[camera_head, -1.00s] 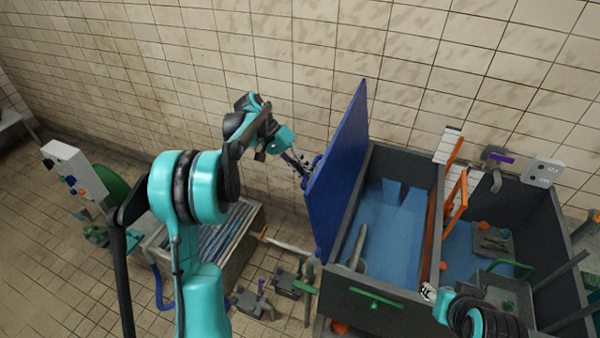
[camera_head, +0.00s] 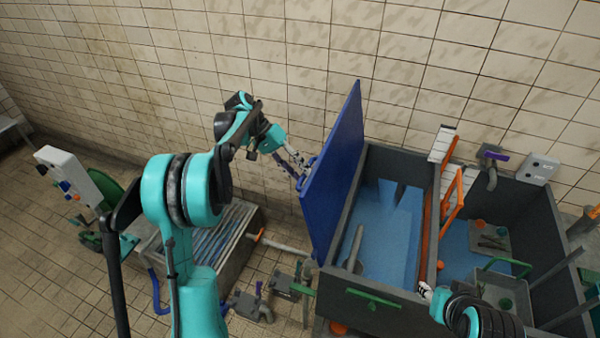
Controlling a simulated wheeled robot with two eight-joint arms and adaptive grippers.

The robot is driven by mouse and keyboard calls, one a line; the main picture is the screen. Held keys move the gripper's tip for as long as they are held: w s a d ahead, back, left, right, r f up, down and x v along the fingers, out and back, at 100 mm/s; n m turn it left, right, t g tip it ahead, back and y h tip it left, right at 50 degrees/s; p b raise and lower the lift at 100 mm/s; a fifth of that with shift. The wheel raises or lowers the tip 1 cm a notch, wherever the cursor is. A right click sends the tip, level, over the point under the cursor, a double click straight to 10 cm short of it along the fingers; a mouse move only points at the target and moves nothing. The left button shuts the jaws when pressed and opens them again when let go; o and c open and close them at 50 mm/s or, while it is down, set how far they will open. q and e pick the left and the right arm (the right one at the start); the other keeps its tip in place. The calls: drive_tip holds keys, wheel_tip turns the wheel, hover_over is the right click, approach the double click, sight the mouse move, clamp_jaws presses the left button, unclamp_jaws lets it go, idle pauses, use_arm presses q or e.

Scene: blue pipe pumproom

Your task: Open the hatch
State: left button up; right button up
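The blue hatch (camera_head: 335,165) stands upright on the left edge of the grey tank (camera_head: 375,295), tilted slightly outward. The tank's left compartment is uncovered and shows a blue inside. A small blue handle (camera_head: 307,173) is on the hatch's left face. My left gripper (camera_head: 300,176) is at this handle on the outer side of the hatch. Its fingers are small and dark there, and I cannot tell whether they are closed on the handle. My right gripper (camera_head: 427,291) is low at the tank's front edge; only its tip shows, and its finger state is unclear.
Orange bars (camera_head: 452,195) stand by the divider to the right compartment. A green handle (camera_head: 375,298) is on the tank's front. A grated trough (camera_head: 205,245) and pipes with valves lie left of the tank. The tiled wall is close behind.

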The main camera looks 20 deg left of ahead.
use_arm(q)
drive_tip(key=v, duration=1.1)
drive_tip(key=shift+w+a, duration=0.2)
drive_tip(key=shift+f, duration=0.15)
